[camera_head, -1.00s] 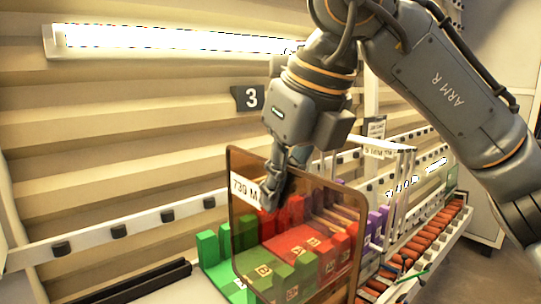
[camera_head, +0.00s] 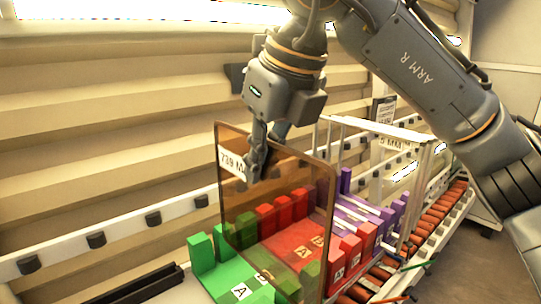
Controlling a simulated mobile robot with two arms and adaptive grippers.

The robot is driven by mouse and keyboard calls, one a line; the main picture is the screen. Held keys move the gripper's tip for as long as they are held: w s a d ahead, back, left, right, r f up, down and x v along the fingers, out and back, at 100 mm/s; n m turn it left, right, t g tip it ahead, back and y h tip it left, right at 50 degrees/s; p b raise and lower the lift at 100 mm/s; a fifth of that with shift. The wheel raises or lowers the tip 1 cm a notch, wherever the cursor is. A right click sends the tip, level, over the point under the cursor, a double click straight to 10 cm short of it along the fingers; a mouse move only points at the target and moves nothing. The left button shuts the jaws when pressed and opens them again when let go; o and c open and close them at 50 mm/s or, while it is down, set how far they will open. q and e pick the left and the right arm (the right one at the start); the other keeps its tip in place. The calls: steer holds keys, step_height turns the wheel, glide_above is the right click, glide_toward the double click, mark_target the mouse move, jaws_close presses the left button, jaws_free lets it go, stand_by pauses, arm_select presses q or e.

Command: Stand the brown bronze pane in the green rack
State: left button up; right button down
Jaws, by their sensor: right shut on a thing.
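The brown bronze pane (camera_head: 312,178) is a see-through sheet with rounded corners and a white label (camera_head: 232,164). It is held upright in the middle of the head view. My right gripper (camera_head: 258,172) is shut on its upper part, near the label. The green rack (camera_head: 200,252) is at the lower middle, with upright green blocks and a white-marked base. The pane crosses in front of part of the green rack and of the red rack. Its lower edge is near the picture's bottom, and I cannot tell whether it touches the rack. My left gripper is not in view.
A red rack (camera_head: 366,238) adjoins the green one, then a purple rack (camera_head: 392,212) with pale upright frames. Orange rollers (camera_head: 423,228) run along the right side. A pale rail with dark knobs (camera_head: 96,240) runs along the ribbed wall. A black bar (camera_head: 140,284) lies lower left.

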arm_select(q)
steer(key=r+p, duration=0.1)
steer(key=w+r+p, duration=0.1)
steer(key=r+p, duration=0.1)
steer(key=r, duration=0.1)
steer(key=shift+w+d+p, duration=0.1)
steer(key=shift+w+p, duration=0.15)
steer(key=shift+p, duration=0.1)
arm_select(e)
steer(key=w+a+f, duration=0.1)
steer(key=w+a, duration=0.3)
steer(key=w, duration=0.2)
steer(key=shift+w, duration=0.3)
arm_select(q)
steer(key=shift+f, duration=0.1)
arm_select(e)
steer(key=shift+f, duration=0.15)
arm_select(q)
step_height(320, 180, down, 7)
steer(key=b, duration=0.7)
arm_select(e)
step_height(320, 180, down, 8)
stand_by(0.5)
arm_select(q)
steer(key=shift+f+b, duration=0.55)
steer(key=shift+b, duration=0.15)
arm_select(e)
steer(key=shift+x, duration=0.8)
stand_by(0.5)
